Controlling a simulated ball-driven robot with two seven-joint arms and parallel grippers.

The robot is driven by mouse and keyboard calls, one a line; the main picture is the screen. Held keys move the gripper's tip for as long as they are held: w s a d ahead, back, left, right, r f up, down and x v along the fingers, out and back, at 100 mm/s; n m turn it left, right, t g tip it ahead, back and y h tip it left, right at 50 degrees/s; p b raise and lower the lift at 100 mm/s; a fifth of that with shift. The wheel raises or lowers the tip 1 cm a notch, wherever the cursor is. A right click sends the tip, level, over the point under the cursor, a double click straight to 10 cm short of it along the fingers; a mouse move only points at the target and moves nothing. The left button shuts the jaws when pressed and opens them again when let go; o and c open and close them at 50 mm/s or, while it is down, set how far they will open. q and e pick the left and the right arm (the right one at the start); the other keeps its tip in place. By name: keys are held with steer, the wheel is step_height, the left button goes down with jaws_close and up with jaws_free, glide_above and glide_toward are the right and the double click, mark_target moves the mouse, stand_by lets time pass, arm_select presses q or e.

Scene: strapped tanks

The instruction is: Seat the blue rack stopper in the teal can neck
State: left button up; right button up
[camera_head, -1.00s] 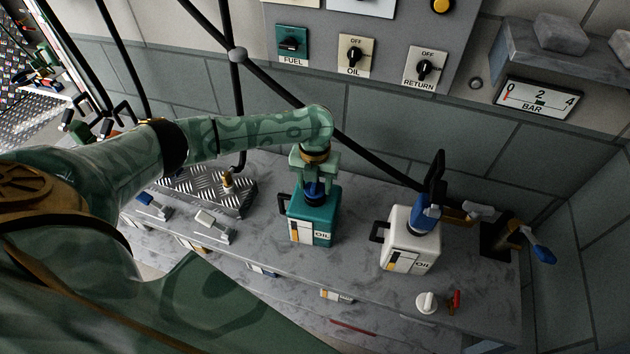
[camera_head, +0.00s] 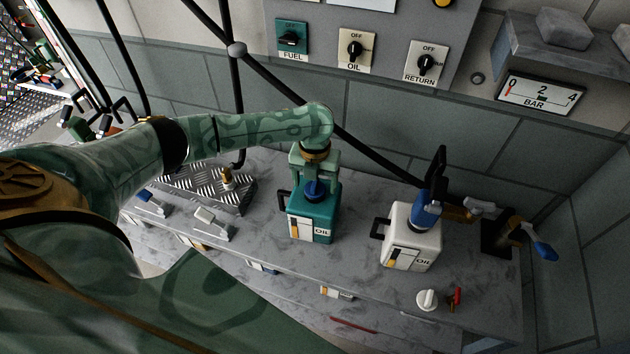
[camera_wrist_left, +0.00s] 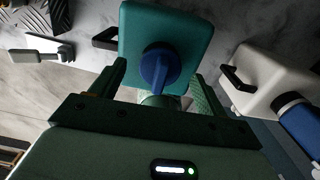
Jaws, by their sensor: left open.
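The teal can (camera_head: 313,221) stands upright on the grey bench, with a black handle on its left side. The blue stopper (camera_head: 316,191) is at the neck on top of the can; how deep it sits cannot be told. My left gripper (camera_head: 314,178) is open, just above and around the stopper. In the left wrist view the stopper (camera_wrist_left: 160,66) shows its raised grip bar in front of the teal can (camera_wrist_left: 185,28). The fingers of my left gripper (camera_wrist_left: 160,84) stand apart on either side, with gaps to the stopper. My right gripper is out of view.
A white can (camera_head: 408,248) with a blue and black nozzle (camera_head: 427,212) in it stands to the right. A metal tread-plate rack (camera_head: 205,190) lies to the left. A white knob (camera_head: 427,300) and red valve (camera_head: 455,299) are near the front edge.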

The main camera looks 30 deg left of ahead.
mark_target(315, 183)
arm_select(q)
step_height(315, 183, up, 16)
steer(key=p, duration=0.3)
steer(key=shift+f, duration=0.15)
